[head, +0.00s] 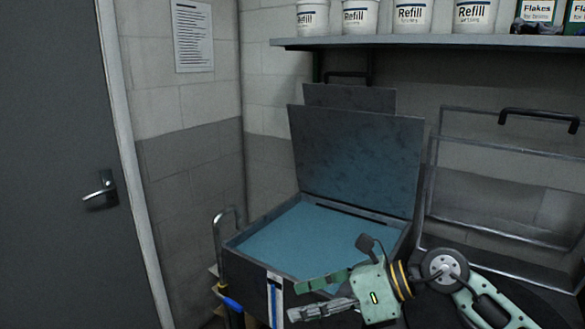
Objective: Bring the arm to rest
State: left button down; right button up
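My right gripper (294,301) shows at the bottom, with my green arm (470,290) coming in from the right. Its two fingers point left and stand apart, with nothing between them. It is in front of the lower right part of a dark box-like press (245,262) and overlaps its front edge in the picture. I cannot tell whether it touches the press. The press has its lid (355,160) raised and a bare blue inside surface (305,235). My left gripper is not in view.
A shelf (430,41) with several white refill tubs (360,16) runs along the back wall. A wire frame with a black handle (540,118) stands at the right. A hand truck (228,222) stands left of the press. A grey door (60,180) is at the far left.

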jog(key=s+a+r+m+t+y, duration=0.1)
jog(key=s+a+r+m+y, duration=0.15)
jog(key=a+r+y, duration=0.3)
jog(key=w+d+r+m+t+y, duration=0.25)
jog(key=r+m+t, duration=0.35)
jog(key=m+t, duration=0.3)
jog(key=w+d+f+m+t+h, duration=0.2)
jog(key=d+f+m+t+h, duration=0.15)
jog(key=d+m+h, duration=0.5)
jog(key=w+d+f+m+t+h, duration=0.2)
jog(key=d+f+m+t+h, duration=0.25)
jog(key=m, duration=0.75)
jog(key=s+d+f+m+g+h, duration=0.35)
jog(key=d+f+m+h, duration=0.3)
jog(key=f, duration=0.35)
jog(key=s+d+f+m+g+h, duration=0.2)
jog(key=s+f+m+g, duration=0.4)
jog(key=s+f, duration=0.6)
jog(key=s+f+g+y, duration=0.2)
jog(key=s+f+g, duration=0.6)
jog(key=s, duration=0.5)
jog(key=s+f, duration=0.3)
jog(key=f, duration=2.6)
jog(key=s+d+f+g, duration=0.2)
jog(key=s+f, duration=1.2)
jog(key=s, duration=0.2)
jog(key=shift+s+f+h, duration=0.25)
jog(key=shift+h, duration=0.1)
